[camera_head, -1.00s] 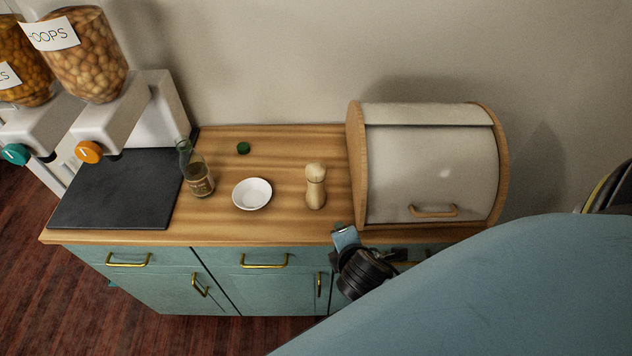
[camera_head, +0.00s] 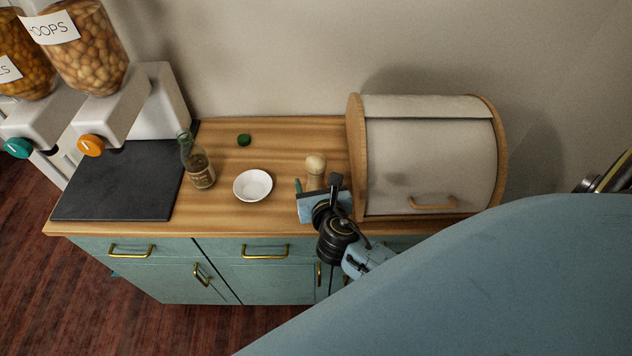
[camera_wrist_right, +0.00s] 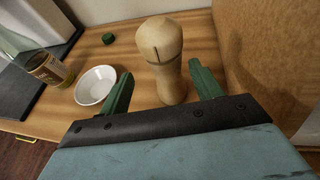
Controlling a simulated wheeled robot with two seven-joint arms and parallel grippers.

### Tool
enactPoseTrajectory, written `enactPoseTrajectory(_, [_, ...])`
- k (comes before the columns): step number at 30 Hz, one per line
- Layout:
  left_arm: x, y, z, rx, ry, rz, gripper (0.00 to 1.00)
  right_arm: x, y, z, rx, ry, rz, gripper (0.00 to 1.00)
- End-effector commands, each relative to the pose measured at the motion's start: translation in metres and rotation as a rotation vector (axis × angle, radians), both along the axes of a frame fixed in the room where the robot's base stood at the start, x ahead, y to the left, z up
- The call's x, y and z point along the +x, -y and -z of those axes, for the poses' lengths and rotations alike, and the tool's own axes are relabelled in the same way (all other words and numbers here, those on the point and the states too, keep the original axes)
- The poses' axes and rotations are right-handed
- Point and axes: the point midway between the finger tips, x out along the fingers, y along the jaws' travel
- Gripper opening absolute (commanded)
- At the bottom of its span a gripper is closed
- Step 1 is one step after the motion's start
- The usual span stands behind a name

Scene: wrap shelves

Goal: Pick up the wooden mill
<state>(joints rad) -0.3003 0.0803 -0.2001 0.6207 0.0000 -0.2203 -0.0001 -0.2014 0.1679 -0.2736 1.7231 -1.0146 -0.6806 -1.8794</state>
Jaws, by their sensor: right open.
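The wooden mill (camera_head: 316,164) stands upright on the wooden counter, just left of the bread box. In the head view its lower part is hidden behind my right gripper (camera_head: 317,186). In the right wrist view the pale mill (camera_wrist_right: 163,55) stands ahead of my right gripper (camera_wrist_right: 162,90), which is open. Its two green fingers are spread, with the mill's lower body showing between them. I cannot tell from this whether the mill is fully between the fingertips. My left gripper is not in view.
A white bowl (camera_head: 253,185), a glass bottle (camera_head: 197,165) and a green cap (camera_head: 244,140) stand left of the mill. The bread box (camera_head: 432,158) is close on the right, the wall behind. A dark slab (camera_head: 118,184) and food dispensers (camera_head: 90,50) are at the far left.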

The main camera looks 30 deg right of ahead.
Motion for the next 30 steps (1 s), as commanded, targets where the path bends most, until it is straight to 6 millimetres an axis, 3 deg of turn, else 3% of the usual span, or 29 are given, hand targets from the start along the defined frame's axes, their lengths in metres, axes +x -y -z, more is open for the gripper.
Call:
enactPoseTrajectory(15, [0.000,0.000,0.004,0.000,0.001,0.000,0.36,0.048,0.026,0.017,0.002,0.000,0.002,0.65])
enactPoseTrajectory(24, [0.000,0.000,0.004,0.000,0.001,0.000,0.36,0.052,0.028,0.018,0.003,-0.001,0.002,0.65])
enactPoseTrajectory(30, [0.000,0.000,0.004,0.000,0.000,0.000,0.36,0.052,0.028,0.018,0.003,-0.001,0.002,0.40])
